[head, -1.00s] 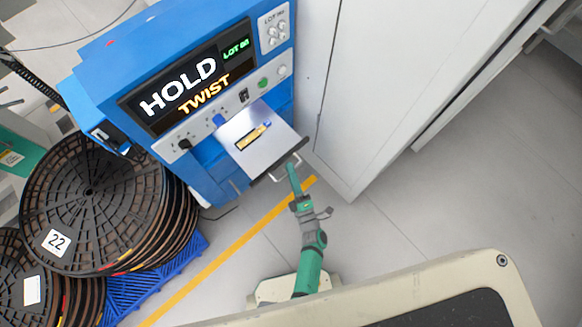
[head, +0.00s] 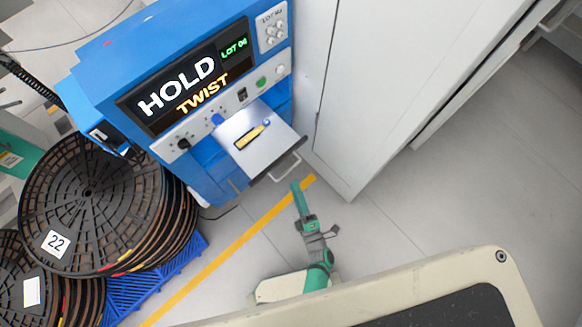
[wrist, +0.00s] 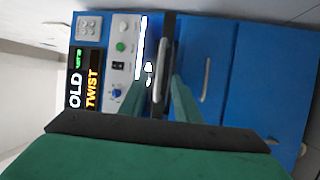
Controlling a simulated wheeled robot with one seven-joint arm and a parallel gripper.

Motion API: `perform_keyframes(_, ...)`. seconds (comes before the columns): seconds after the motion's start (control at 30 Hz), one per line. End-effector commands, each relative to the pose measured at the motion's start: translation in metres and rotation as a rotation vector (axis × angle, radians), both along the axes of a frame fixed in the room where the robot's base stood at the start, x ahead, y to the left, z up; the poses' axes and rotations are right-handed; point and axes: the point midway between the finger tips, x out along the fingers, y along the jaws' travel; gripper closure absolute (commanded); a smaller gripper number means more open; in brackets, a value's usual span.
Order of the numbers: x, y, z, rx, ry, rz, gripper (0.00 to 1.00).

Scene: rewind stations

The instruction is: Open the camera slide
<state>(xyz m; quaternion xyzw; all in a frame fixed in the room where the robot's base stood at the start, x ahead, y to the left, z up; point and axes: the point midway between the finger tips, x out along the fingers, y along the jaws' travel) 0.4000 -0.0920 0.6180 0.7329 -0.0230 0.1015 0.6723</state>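The camera slide (head: 272,152) is a light tray drawn out of the blue machine's front. It carries a yellow-and-dark piece (head: 252,137). Its dark front edge has a pale bar handle (head: 286,168), which also shows in the wrist view (wrist: 160,82).
The blue machine (head: 120,50) has a screen reading HOLD TWIST and a lower door with a handle (wrist: 206,78). A grey cabinet (head: 385,75) stands close on the right. Stacked black reels (head: 90,200) sit on a blue pallet at left. Floor (head: 480,190) is clear at right.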

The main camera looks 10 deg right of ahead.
Motion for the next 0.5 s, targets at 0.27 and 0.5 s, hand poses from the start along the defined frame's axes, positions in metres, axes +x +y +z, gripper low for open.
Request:
perform_keyframes(0.27, -0.032, -0.001, -0.006, 0.000, 0.000, 0.007, 0.71)
perform_keyframes(0.5, -0.036, -0.001, -0.006, 0.000, -0.001, 0.008, 0.71)
